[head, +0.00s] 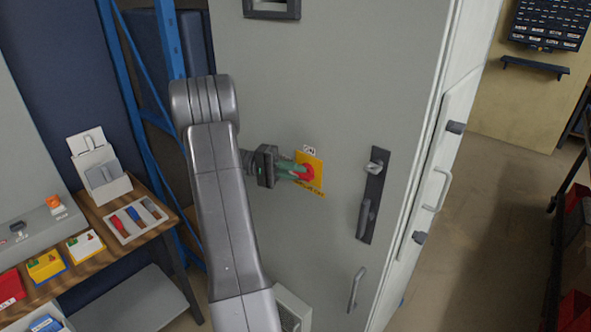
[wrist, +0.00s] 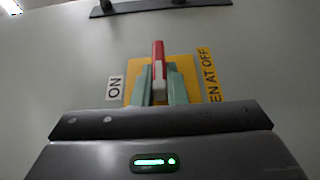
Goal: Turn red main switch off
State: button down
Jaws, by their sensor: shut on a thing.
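The red main switch (head: 309,173) sits on a yellow plate (head: 317,163) on the grey cabinet door. An ON label (head: 309,150) is above it and more lettering is along the plate's lower edge. My gripper (head: 297,171) reaches it from the left. In the wrist view the red handle (wrist: 158,52) is between the green fingers of my gripper (wrist: 158,84), which are shut on it. There the handle points up the picture, across the line from the ON label (wrist: 115,88) at left to the partly hidden "AT OFF" lettering (wrist: 209,75) at right.
A black door latch (head: 372,195) stands right of the switch, with a small handle (head: 356,288) below. A wooden bench (head: 150,205) with trays is at left, beside a blue rack frame (head: 170,45). Open floor (head: 475,200) lies right of the cabinet.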

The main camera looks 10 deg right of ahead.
dwell(0.4)
jog(key=c, duration=1.5)
grip_release()
jog(key=shift+o, duration=0.2)
